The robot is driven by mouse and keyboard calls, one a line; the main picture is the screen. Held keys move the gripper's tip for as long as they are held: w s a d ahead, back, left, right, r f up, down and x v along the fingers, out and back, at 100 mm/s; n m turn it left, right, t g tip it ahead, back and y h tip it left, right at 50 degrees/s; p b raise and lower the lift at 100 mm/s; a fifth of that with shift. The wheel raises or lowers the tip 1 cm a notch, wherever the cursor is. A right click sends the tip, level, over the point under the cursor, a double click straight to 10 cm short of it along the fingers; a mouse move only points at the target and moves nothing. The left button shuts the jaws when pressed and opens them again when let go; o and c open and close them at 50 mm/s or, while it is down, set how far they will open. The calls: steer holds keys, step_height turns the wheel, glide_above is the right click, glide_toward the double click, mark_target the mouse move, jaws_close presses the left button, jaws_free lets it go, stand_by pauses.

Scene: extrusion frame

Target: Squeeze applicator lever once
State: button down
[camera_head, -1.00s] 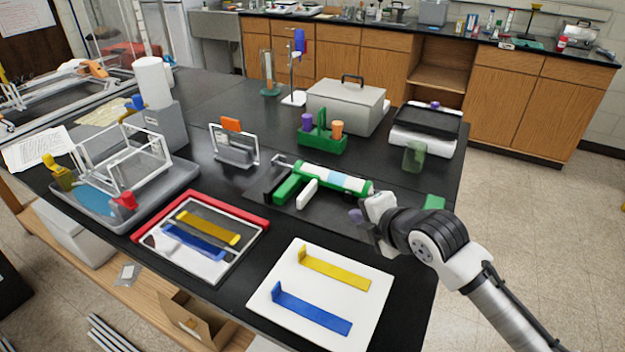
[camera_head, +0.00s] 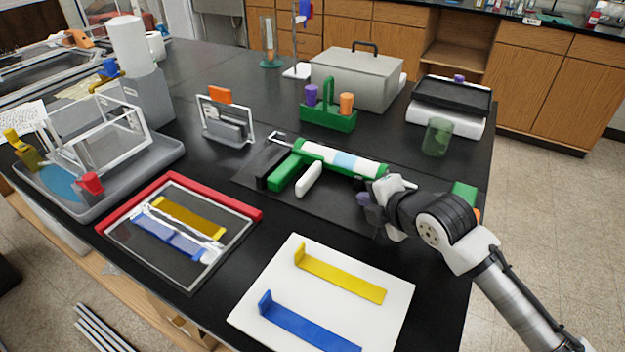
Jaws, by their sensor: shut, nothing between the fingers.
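The applicator (camera_head: 346,161) is a green and white tube lying on a dark mat (camera_head: 335,206) on the black bench. A green handle (camera_head: 287,172) extends from its left part toward the viewer. A white lever (camera_head: 309,179) stands to the right of that handle, with a visible space between them. My gripper (camera_head: 364,199) is shut and empty, its purple tips low beside the applicator's right end, on the near side. The tips are to the right of the lever and clear of it. My wrist overlaps the tube's right end in the picture, so contact there cannot be told.
A white board (camera_head: 396,310) with yellow and blue strips lies in front. A red-edged frame (camera_head: 238,211) is at left. A green caddy (camera_head: 328,118), grey box (camera_head: 355,78) and greenish cup (camera_head: 437,136) stand behind. A green block (camera_head: 464,195) is right of my wrist.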

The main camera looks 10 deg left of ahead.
mark_target(312, 180)
steer(key=w+a, duration=0.1)
steer(key=a, duration=0.1)
steer(key=w+a, duration=0.1)
steer(key=a, duration=0.3)
steer(key=shift+w+a+f, duration=0.1)
steer(key=shift+w+a, duration=0.2)
steer(key=shift+w, duration=0.1)
steer(key=shift+w+a, duration=0.35)
steer(key=shift+a, duration=0.4)
stand_by(1.3)
steer(key=shift+w+a, duration=0.15)
steer(key=shift+a, duration=0.25)
steer(key=shift+w+a+b, duration=0.15)
steer(key=shift+w+a, duration=0.05)
steer(key=shift+a, duration=0.4)
steer(key=shift+w+a+b, duration=0.15)
steer(key=shift+w+a, duration=0.05)
steer(key=shift+a, duration=0.35)
stand_by(1.3)
steer(key=shift+s+d+b, duration=0.2)
steer(key=shift+s+d, duration=0.1)
steer(key=shift+d, duration=0.45)
steer(key=shift+s+d+b, duration=0.15)
steer(key=shift+s+d, duration=0.15)
steer(key=shift+d, duration=0.45)
